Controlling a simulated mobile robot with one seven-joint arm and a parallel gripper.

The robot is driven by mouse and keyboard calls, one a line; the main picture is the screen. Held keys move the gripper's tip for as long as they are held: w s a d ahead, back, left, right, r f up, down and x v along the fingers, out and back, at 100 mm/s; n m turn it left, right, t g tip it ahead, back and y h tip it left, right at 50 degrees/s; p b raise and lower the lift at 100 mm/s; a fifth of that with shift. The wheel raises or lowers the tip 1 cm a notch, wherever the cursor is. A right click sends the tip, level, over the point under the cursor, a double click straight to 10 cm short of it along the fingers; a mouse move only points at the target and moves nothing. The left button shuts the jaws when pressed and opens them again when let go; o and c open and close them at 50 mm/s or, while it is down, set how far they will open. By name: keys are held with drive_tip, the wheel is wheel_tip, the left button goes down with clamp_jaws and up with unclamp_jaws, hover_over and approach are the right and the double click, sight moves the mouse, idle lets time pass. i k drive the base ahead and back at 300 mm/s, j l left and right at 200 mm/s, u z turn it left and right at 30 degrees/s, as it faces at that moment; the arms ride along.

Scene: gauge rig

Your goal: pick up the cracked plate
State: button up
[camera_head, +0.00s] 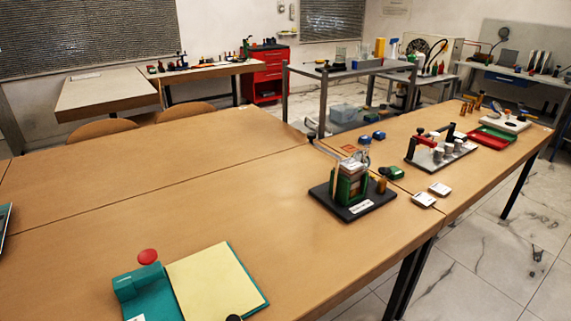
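I cannot make out a cracked plate anywhere in the head view. The nearest flat piece is a pale yellow panel (215,281) beside a teal block (139,288) with a red knob (148,257), at the front of the table. No crack shows on the panel at this size. My gripper is not in view.
A green rig on a black base (368,207) stands at the table's right. Beyond it are white squares (440,189), a grey rig (440,157) and a red tray (490,138). The table's middle (170,205) is clear. A teal-edged object (4,222) is cut off at left.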

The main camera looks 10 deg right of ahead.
sight(350, 165)
drive_tip(key=u, duration=1.3)
drive_tip(key=k+l+u, duration=0.1)
drive_tip(key=l, duration=0.35)
drive_tip(key=k+l+u, duration=0.1)
drive_tip(key=l, duration=0.4)
drive_tip(key=k+l, duration=0.1)
drive_tip(key=l, duration=0.4)
drive_tip(key=k+l, duration=0.1)
drive_tip(key=l, duration=0.4)
drive_tip(key=k+l, duration=0.15)
drive_tip(key=l, duration=0.35)
drive_tip(key=k+l, duration=0.1)
drive_tip(key=l, duration=0.4)
drive_tip(key=k+l, duration=0.1)
drive_tip(key=l, duration=0.35)
drive_tip(key=k+l, duration=0.1)
drive_tip(key=l, duration=0.4)
drive_tip(key=k+l, duration=0.15)
drive_tip(key=l, duration=0.35)
drive_tip(key=k+l, duration=0.1)
drive_tip(key=l, duration=0.4)
drive_tip(key=i+l, duration=0.1)
drive_tip(key=i, duration=0.4)
